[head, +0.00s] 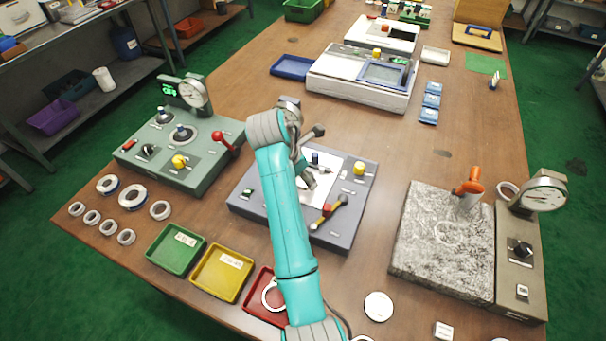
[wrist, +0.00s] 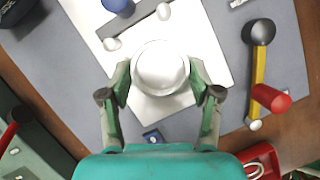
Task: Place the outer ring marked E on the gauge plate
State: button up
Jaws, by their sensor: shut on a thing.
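My gripper (wrist: 160,80) is shut on a pale round ring (wrist: 160,62), with one finger on each side of it. No letter on the ring can be read. The ring is over a white plate (wrist: 212,62) on a grey fixture. A blue post (wrist: 118,6) and small white pins stand on the plate at the top of the wrist view. I cannot tell whether the ring touches the plate. In the head view the grey fixture (head: 262,208) is mid-table, and my arm hides part of it.
A lever with a red grip (wrist: 270,98) stands right of the gripper. A green gauge station (head: 210,160) is at left, with several loose rings (head: 132,196) before it. Green (head: 152,252), yellow (head: 212,296) and red trays (head: 256,308) lie in front. A granite block (head: 425,225) is at right.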

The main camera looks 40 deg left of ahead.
jog(key=shift+f, duration=0.1)
jog(key=o, duration=1.3)
jog(key=shift+c, duration=0.2)
